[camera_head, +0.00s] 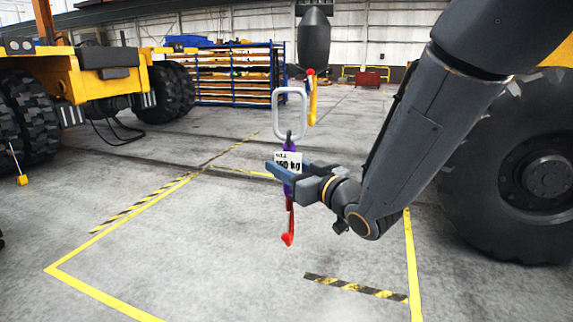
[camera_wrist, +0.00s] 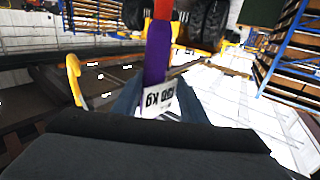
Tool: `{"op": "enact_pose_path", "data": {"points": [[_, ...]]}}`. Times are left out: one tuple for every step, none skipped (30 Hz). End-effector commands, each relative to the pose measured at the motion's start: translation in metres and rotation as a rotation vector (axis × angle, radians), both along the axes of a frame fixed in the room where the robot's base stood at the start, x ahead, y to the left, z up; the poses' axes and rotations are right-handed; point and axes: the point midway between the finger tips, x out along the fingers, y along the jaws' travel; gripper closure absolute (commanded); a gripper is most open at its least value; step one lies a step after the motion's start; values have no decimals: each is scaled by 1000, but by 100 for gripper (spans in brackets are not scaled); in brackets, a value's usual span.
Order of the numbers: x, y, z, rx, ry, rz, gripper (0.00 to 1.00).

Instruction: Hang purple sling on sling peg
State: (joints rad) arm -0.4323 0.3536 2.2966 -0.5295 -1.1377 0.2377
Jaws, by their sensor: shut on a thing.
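The purple sling (camera_head: 290,146) hangs upright in my gripper (camera_head: 291,177), with a white tag reading about "160 kg", a pale ring (camera_head: 276,112) above it and a red hook (camera_head: 288,239) below. My gripper is shut on the sling near the tag. In the wrist view the purple strap (camera_wrist: 157,55) stands between the fingers, with the tag partly showing. A yellow hook (camera_head: 312,104) hangs just right of the ring; whether they touch I cannot tell. I cannot pick out a sling peg in either view.
A dark hoist block (camera_head: 314,40) hangs above the yellow hook. A large tyre (camera_head: 520,170) stands at right, a yellow vehicle (camera_head: 55,72) at left. A blue rack (camera_head: 235,72) stands at the back. Yellow-marked floor (camera_head: 200,250) below is mostly clear.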

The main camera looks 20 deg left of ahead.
Motion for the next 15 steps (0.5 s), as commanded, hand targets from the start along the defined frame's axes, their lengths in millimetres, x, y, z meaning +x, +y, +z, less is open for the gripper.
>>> {"op": "enact_pose_path", "data": {"points": [[-2,0,3,3,-4,0,100],[-3,0,3,3,-4,0,100],[-5,0,2,3,-2,0,100],[-7,-1,2,3,-2,0,100],[-8,-1,2,3,-2,0,100],[-10,-1,2,3,-2,0,100],[-11,-1,2,4,-3,0,100],[-13,-1,3,4,-3,0,100],[-14,-1,3,3,-4,0,100],[-16,-1,3,3,-4,1,100],[-17,-1,3,3,-4,1,100],[-19,-1,3,3,-3,1,100],[-21,-2,3,3,-4,1,100],[-22,-2,3,3,-4,1,100],[-23,-2,3,3,-4,1,100]]}}
